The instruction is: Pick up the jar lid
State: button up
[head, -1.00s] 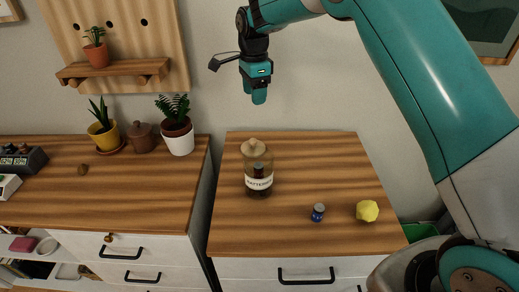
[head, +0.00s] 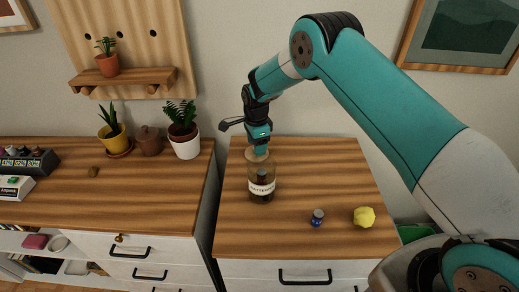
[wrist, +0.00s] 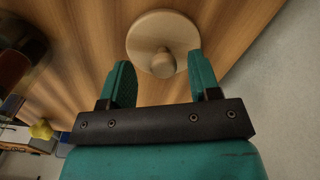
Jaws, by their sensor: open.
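The jar lid (wrist: 158,30) is a round, pale wooden disc with a knob (wrist: 163,63). In the wrist view my gripper (wrist: 160,80) is open, with one teal finger on each side of the knob.
A small blue battery-like cylinder (head: 317,218) and a yellow lump (head: 364,217) lie right of the jar. Potted plants (head: 184,140) stand on the left cabinet (head: 60,195). The desk top (head: 290,235) is clear in front of the jar.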

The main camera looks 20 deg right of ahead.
jog(key=shift+f, duration=0.9)
jog(key=c, duration=1)
